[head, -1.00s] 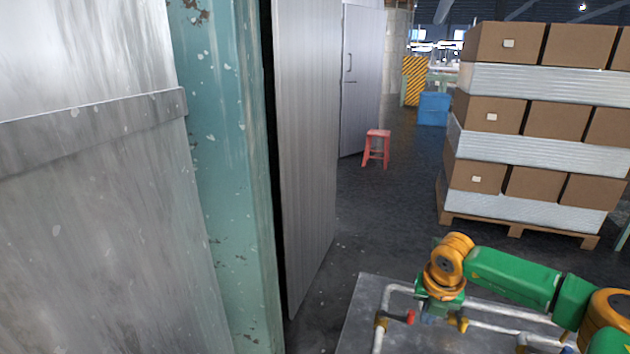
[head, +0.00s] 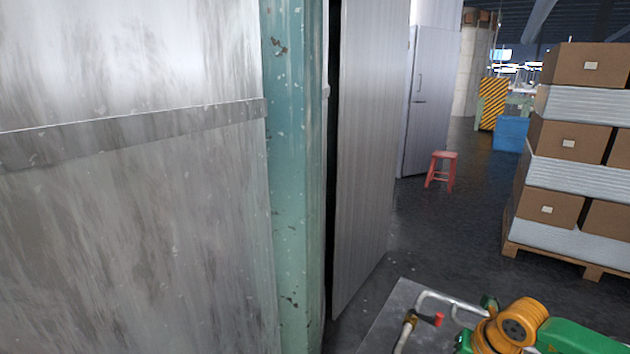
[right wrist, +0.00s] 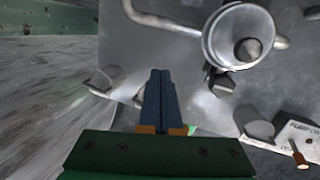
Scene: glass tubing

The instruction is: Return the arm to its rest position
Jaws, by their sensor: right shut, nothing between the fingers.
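My right arm (head: 523,322), green and orange, comes in at the lower right of the head view, with its lower part cut off by the frame. In the right wrist view my right gripper (right wrist: 160,76) is shut, its two dark fingers together with nothing between them. It points over a grey metal surface (right wrist: 150,35) with pipework on it. A round metal fitting (right wrist: 238,36) with a bolt lies to the right of the fingertips, apart from them. My left gripper is in neither view.
A pipe with a red-ended valve (head: 438,319) stands on a grey plate (head: 385,322). A teal post (head: 290,180) and a grey wall panel (head: 130,230) fill the left. A red stool (head: 441,170) and a pallet of boxes (head: 565,200) stand beyond. Dark floor (head: 455,240) between is clear.

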